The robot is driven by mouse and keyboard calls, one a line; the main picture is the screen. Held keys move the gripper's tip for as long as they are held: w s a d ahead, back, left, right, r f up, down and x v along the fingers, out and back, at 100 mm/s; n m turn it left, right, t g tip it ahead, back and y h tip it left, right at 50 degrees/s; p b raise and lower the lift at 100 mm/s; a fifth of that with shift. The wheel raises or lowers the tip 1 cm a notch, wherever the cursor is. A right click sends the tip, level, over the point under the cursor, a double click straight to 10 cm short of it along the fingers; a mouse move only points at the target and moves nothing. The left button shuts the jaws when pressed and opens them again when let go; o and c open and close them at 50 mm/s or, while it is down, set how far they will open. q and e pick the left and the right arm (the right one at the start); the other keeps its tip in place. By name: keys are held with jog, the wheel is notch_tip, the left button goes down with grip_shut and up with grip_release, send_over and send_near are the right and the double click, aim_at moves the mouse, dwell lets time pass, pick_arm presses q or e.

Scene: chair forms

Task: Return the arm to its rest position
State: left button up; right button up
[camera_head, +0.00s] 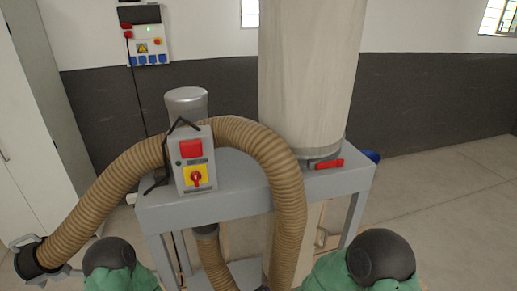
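Neither of my grippers shows in the head view. Two green rounded parts with black caps, seemingly parts of my own arms, show at the bottom edge, one left of the middle and one right of it. Whether anything is held cannot be seen. A grey control box (180,163) with a red button and a red-and-yellow rotary switch sits on the grey stand of a dust collector (241,181). No arm part is seen touching it.
A ribbed brown hose (237,131) arches over the stand and ends at the lower left in a black fitting (30,264). A pale filter bag (307,70) rises behind. A white cabinet (30,150) stands at left. Floor (445,190) at right is clear.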

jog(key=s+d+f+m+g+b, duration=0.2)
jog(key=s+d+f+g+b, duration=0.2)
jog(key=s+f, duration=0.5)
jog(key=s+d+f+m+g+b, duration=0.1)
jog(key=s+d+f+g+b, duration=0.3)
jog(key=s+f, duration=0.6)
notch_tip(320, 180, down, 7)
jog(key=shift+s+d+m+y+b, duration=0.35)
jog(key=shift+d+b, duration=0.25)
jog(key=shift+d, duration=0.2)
